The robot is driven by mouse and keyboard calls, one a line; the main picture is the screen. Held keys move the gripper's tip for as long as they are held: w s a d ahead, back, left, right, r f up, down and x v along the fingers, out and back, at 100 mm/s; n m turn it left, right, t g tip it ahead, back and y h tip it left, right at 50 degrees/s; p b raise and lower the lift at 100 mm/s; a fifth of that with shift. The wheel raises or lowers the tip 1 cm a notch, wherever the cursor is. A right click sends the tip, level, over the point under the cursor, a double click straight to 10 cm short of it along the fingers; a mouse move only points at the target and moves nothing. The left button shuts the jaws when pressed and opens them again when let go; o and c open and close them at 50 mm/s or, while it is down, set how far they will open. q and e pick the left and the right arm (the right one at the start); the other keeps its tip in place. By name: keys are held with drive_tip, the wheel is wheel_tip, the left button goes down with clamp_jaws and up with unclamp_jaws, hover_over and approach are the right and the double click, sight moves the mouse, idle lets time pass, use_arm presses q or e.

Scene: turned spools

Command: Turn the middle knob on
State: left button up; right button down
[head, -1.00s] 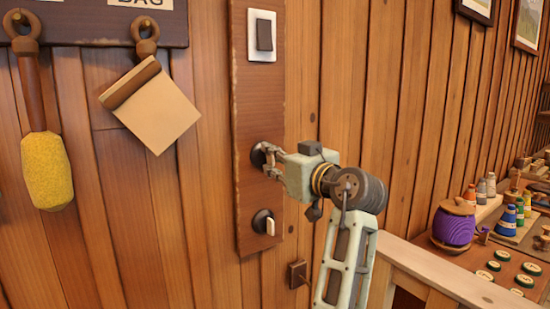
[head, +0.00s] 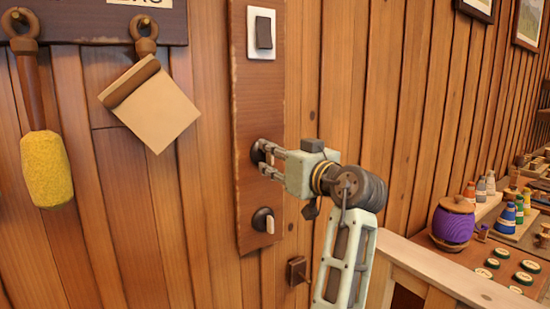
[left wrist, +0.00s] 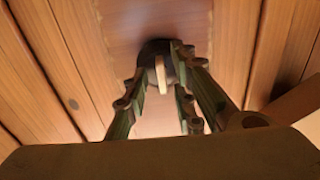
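A dark wooden panel (head: 258,95) on the plank wall carries a rocker switch (head: 263,33) at the top and two round dark knobs below. The middle knob (head: 257,152) is largely hidden behind my left gripper (head: 268,157) in the head view. In the left wrist view the middle knob (left wrist: 155,48) shows a pale lever (left wrist: 160,76), pointing down the picture. The left gripper's fingers (left wrist: 160,82) stand on either side of this lever, with a gap visible. The lower knob (head: 262,219) has a pale lever pointing down. My right gripper is not in view.
A yellow-headed brush (head: 47,168) and a tan pad (head: 155,110) hang on hooks at left. A small square wooden block (head: 297,270) is on the wall below the panel. A wooden rail (head: 440,268) and a table with a purple spool (head: 453,227) are at right.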

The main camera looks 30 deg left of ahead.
use_arm(q)
wheel_tip(320, 180, up, 10)
drive_tip(key=shift+f, duration=0.1)
idle(0.6)
idle(0.5)
